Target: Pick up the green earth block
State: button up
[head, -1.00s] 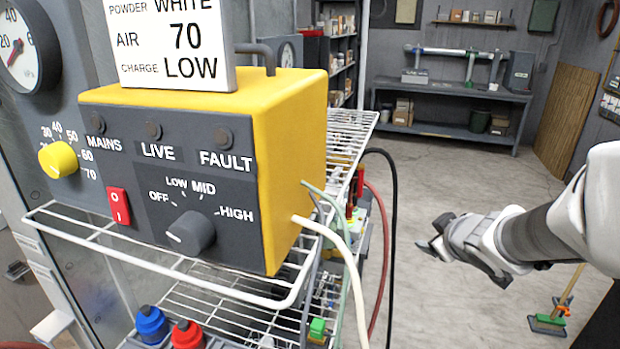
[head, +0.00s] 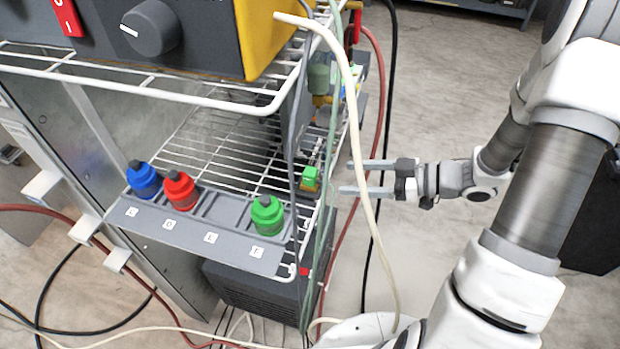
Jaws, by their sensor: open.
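A small green block (head: 310,177), which looks like the earth block, sits at the right edge of the lower wire shelf, with a yellowish part just below it. My gripper (head: 345,177) is open and points left, with its two fingers apart. Its fingertips are just right of the block in the picture. I see nothing between the fingers. The depth between fingertips and block is hard to judge. A white hose (head: 358,215) crosses in front of the fingers.
Green and grey hoses hang close by the block. A grey rack (head: 190,233) on the shelf front holds blue (head: 143,181), red (head: 181,191) and green (head: 267,216) capped pieces. The yellow control box (head: 266,40) stands on the upper wire shelf. Red and black hoses run behind the gripper.

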aim_at(298, 183)
jog(key=b+x, duration=0.1)
jog(key=x, duration=1.2)
jog(key=shift+w+a+f, duration=0.2)
jog(key=shift+f, duration=0.1)
grip_shut()
jog(key=shift+r, duration=0.1)
jog(key=shift+r, duration=0.45)
jog(key=r, duration=0.2)
jog(key=r+p, duration=0.1)
jog(key=shift+s+r, duration=0.25)
jog(key=shift+r, duration=0.1)
jog(key=s+r+p, duration=0.6)
jog(key=s+p, duration=0.5)
jog(key=p, duration=0.5)
jog(key=shift+a+r+p, duration=0.2)
jog(key=shift+a+p, duration=0.05)
jog(key=shift+p, duration=0.1)
